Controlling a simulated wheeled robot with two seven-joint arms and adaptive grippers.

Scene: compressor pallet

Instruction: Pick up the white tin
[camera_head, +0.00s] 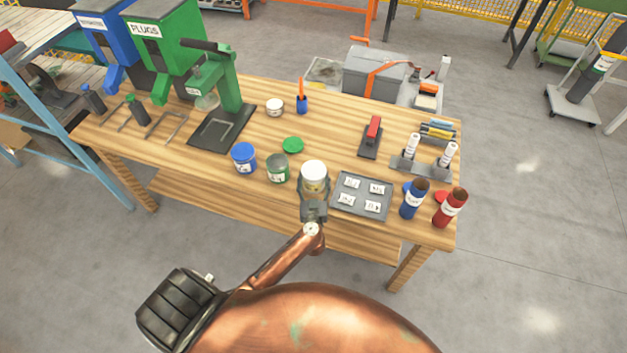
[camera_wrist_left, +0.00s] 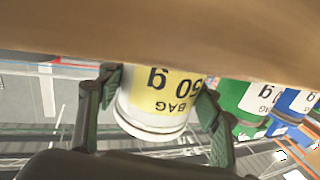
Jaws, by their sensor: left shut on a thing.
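The white tin (camera_head: 314,173) has a white lid and a yellow label. It is near the front edge of the wooden workbench, beside the grey tray. My left gripper (camera_head: 314,191) is shut on it from the front. In the left wrist view, which is upside down, the tin (camera_wrist_left: 160,100) sits between the two fingers of the gripper (camera_wrist_left: 153,112), its label reading "50 g BAG". I cannot tell whether its base touches the bench. My right gripper is not in view.
A green tin (camera_head: 277,170) and a blue tin (camera_head: 243,158) stand left of the white tin. A grey tray (camera_head: 362,211) with labelled cards lies to its right, then blue (camera_head: 412,200) and red (camera_head: 449,208) cylinders. A green lid (camera_head: 292,145) lies behind.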

